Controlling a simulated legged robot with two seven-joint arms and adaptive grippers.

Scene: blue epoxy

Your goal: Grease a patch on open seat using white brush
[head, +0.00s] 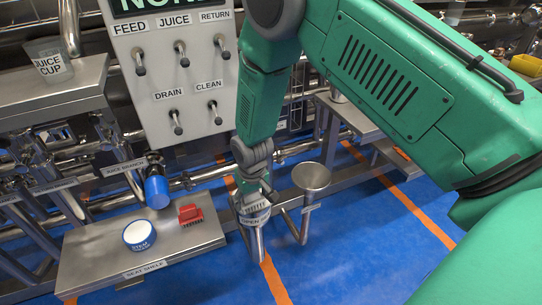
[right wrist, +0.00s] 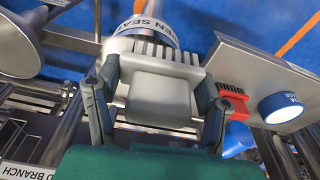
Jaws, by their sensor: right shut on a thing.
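My right gripper (head: 257,192) is shut on the white brush, with its fingers on either side in the right wrist view (right wrist: 158,100). The white brush (right wrist: 158,92) has a blocky pale body and a row of teeth-like bristles facing the open seat. The open seat (head: 256,219) is a labelled metal cup on a post, and it also shows in the right wrist view (right wrist: 145,25). The bristles are right at its rim; I cannot tell whether they touch. In the head view the gripper hides most of the brush and the cup's mouth. My left gripper is not in view.
The seat shelf (head: 95,262) holds a white-topped blue tub (head: 139,236) and a red brush (head: 190,214). A metal funnel (head: 311,178) stands just right of the open seat. A blue-capped pipe (head: 157,190) juts out behind the shelf. A switch panel (head: 175,75) stands behind.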

